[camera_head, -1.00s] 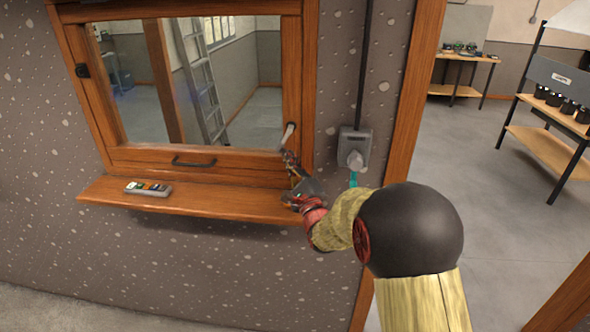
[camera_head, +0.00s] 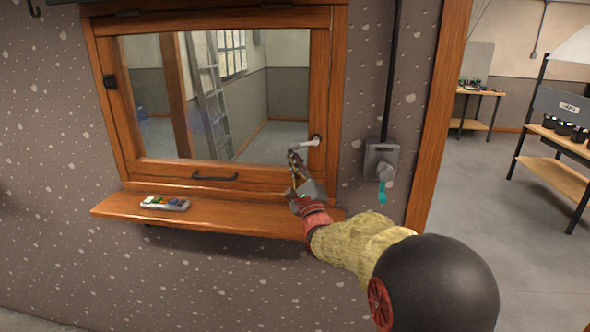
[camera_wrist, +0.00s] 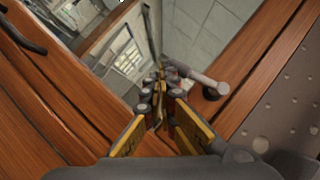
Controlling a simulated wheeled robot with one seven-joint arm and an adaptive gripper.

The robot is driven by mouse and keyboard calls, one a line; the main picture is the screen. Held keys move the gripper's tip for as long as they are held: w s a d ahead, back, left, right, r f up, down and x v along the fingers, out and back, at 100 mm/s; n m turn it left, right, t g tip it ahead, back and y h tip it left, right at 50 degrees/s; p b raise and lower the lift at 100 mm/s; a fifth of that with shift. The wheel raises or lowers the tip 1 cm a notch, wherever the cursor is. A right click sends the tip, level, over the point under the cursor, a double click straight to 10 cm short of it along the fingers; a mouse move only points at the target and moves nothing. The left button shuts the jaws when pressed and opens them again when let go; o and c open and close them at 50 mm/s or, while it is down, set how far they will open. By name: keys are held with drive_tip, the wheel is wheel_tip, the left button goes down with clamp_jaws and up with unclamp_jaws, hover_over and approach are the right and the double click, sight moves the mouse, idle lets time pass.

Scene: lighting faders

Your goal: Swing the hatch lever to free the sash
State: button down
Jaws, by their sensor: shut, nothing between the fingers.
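The hatch lever (camera_head: 302,144) is a pale grey handle on the right stile of the wooden sash (camera_head: 320,100). It points left from its dark pivot, close to level. It also shows in the wrist view (camera_wrist: 203,82), beyond and to the right of the fingertips. My gripper (camera_head: 293,158) is shut and empty, just below the lever's free end. In the wrist view my gripper (camera_wrist: 163,75) has its fingertips together near the lever's tip; I cannot tell whether they touch it. The sash appears closed in its frame, with a dark pull handle (camera_head: 215,178) on its bottom rail.
A wooden sill (camera_head: 240,220) juts out below the hatch, with a grey remote-like device (camera_head: 165,203) on it. A grey wall box (camera_head: 381,160) with a cable and teal tag is right of the frame. An open doorway lies further right.

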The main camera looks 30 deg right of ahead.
drive_tip(key=shift+w+a+r, duration=0.1)
drive_tip(key=shift+a+r, duration=0.1)
drive_tip(key=shift+r, duration=0.15)
drive_tip(key=shift+a+r, duration=0.1)
drive_tip(key=shift+r, duration=0.05)
idle(0.4)
drive_tip(key=shift+w, duration=0.1)
idle(1.4)
